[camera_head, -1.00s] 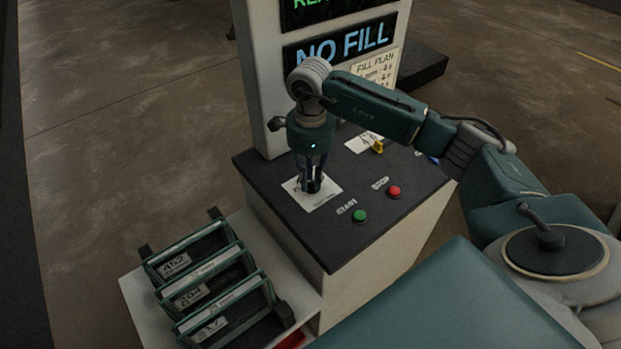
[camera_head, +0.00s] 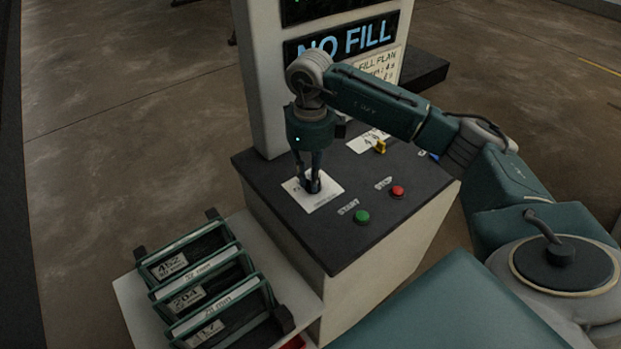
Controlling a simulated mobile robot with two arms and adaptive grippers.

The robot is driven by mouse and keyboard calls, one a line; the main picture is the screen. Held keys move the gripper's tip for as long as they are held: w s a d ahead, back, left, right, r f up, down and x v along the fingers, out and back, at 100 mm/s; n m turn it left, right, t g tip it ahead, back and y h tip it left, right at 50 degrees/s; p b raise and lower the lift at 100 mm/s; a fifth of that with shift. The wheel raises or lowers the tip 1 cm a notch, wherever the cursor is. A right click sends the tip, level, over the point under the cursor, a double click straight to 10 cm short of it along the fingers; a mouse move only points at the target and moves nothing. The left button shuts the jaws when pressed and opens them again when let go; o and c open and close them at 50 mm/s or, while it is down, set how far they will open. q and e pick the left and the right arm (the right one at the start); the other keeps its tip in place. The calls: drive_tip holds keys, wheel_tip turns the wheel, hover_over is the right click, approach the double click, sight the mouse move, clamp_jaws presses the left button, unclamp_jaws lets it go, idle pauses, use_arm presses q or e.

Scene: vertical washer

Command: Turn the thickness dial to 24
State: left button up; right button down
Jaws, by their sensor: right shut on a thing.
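The thickness dial's white label plate (camera_head: 325,191) lies on the dark top of the control console (camera_head: 290,228). My right gripper (camera_head: 312,187) points straight down over this plate, its fingers shut on the small dark dial at the plate's middle. The fingers hide most of the dial, and its scale and pointer are too small to read. My left gripper is not in view.
A green start button (camera_head: 362,217) and a red stop button (camera_head: 398,192) sit in front of the dial. A yellow knob (camera_head: 380,147) stands behind. The "NO FILL" display (camera_head: 345,38) rises at the back. Labelled bins (camera_head: 205,290) stand at lower left.

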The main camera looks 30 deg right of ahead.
drive_tip(key=shift+w+r+m, duration=0.1)
drive_tip(key=shift+r+m, duration=0.05)
drive_tip(key=shift+m, duration=0.15)
drive_tip(key=c, duration=1.7)
unclamp_jaws()
drive_tip(key=shift+o, duration=0.2)
wheel_tip(320, 180, up, 12)
